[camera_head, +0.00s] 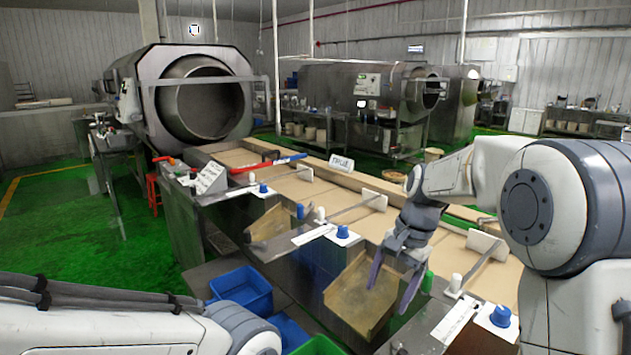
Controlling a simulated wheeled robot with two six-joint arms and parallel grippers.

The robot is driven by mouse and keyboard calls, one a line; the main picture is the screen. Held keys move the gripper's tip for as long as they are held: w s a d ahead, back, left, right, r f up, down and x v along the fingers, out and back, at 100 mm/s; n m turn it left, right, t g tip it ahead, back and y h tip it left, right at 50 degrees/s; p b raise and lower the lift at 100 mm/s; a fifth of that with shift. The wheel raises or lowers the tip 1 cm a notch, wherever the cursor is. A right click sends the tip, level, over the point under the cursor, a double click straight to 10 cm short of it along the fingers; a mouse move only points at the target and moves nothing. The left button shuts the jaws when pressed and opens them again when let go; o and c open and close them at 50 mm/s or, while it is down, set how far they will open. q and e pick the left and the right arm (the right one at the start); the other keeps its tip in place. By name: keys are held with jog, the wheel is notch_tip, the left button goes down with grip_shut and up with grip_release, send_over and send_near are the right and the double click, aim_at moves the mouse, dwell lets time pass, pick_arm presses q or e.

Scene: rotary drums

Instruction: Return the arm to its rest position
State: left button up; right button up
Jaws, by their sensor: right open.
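My right arm comes in from the right edge, and my right gripper (393,285) hangs down with its fingers apart. It is open, with nothing seen between the fingers. It is over or in front of a tan chute (358,296) on the near side of the conveyor table; I cannot tell whether it touches it. Part of my left arm (110,318) crosses the lower left corner. My left gripper is out of the picture.
A long conveyor table (330,192) with blue knobs (342,232) and white paddles (374,199) runs across the middle. A blue bin (242,288) stands below it. A large rotary drum (203,100) is at the back left. Green floor (70,230) is open at left.

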jog(key=s+a+n, duration=0.7)
jog(key=s+a, duration=0.2)
jog(key=s, duration=0.2)
jog(key=s+f+n, duration=0.2)
jog(key=s+n, duration=0.2)
jog(key=s, duration=0.4)
jog(key=s+f+n+h, duration=0.1)
jog(key=s+f+n, duration=0.2)
jog(key=s, duration=0.6)
jog(key=a+n, duration=0.1)
jog(key=n, duration=0.1)
jog(key=shift+n+h+b, duration=0.3)
jog(key=shift+b, duration=0.1)
